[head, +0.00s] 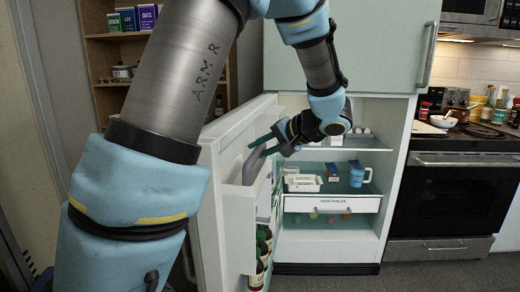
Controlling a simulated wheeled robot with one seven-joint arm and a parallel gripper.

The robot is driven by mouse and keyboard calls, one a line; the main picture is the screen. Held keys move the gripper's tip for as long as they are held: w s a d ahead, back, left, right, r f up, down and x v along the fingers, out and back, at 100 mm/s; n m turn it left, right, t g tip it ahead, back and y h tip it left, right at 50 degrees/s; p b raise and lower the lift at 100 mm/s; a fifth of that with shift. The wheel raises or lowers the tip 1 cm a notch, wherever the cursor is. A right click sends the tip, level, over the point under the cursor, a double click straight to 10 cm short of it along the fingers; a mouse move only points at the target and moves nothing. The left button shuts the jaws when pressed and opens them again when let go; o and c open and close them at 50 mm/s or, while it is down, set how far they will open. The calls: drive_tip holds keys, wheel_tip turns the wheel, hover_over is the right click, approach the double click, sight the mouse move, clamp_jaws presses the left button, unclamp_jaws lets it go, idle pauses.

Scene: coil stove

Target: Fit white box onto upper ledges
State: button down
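A white box-like tub (302,183) with dark lettering stands on the glass shelf inside the open fridge, above the drawer labelled VEGETABLES (332,204). My gripper (262,146) is above and left of the tub, close to the inner side of the open fridge door (222,165). Its dark green fingers point left and look apart, with nothing clearly held between them. A grey curved piece (248,168) on the door is just below the fingers; I cannot tell whether they touch. Side ledges inside the fridge are too small or hidden to make out.
A blue mug (360,175) and a small white-and-blue carton (332,171) stand right of the tub. Eggs (362,131) sit on the shelf above. Bottles (263,240) fill the lower door. A stove (455,200) is at right, shelves (100,55) at left.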

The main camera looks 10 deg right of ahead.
drive_tip(key=shift+f, duration=0.1)
drive_tip(key=c, duration=0.7)
unclamp_jaws()
drive_tip(key=v, duration=1.2)
